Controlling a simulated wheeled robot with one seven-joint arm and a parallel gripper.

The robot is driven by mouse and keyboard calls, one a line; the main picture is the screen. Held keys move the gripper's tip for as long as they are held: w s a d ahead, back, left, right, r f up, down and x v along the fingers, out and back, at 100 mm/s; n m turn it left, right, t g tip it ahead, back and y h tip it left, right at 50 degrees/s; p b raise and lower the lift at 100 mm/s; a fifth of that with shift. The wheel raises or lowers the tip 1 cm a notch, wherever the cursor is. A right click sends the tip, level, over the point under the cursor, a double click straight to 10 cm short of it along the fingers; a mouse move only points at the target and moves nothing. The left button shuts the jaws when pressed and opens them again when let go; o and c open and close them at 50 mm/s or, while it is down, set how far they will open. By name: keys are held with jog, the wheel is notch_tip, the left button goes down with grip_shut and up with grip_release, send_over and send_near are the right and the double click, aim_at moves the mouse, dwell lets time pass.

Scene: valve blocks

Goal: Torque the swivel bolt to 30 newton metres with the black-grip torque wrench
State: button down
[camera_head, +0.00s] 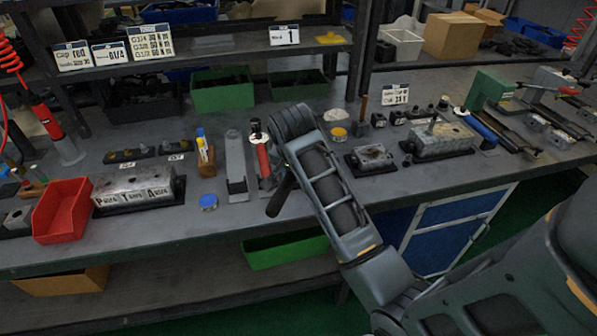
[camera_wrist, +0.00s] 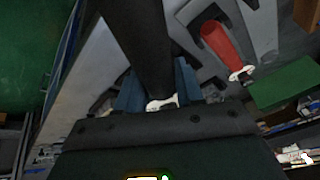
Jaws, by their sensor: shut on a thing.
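My gripper (camera_wrist: 159,88) is shut on a thick black grip (camera_wrist: 140,42), which fits the black-grip torque wrench. In the wrist view the grip runs up between the two bluish fingers toward the top edge. In the head view the black grip (camera_head: 281,195) sticks out below my wrist, near the front of the bench; my arm hides the rest of the tool. I cannot pick out the swivel bolt for sure. A grey valve block (camera_head: 443,141) with an upright peg on top stands right of my arm, and a smaller block (camera_head: 371,157) stands nearer to it.
A red-handled tool (camera_head: 264,160) lies just left of my wrist, beside a grey plate (camera_head: 236,160); its red handle (camera_wrist: 222,45) shows in the wrist view. A red bin (camera_head: 62,210) and a long block (camera_head: 136,187) stand at left. The bench (camera_head: 230,222) is clear at the front.

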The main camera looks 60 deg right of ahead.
jog(key=shift+w+r, duration=0.1)
jog(key=shift+w, duration=0.35)
jog(key=shift+s, duration=0.1)
jog(key=shift+s+d+n, duration=0.1)
jog(key=shift+s+n, duration=0.6)
jog(key=shift+s, duration=0.4)
jog(key=shift+r, duration=0.2)
notch_tip(320, 180, up, 7)
jog(key=shift+r, duration=0.15)
dwell(0.8)
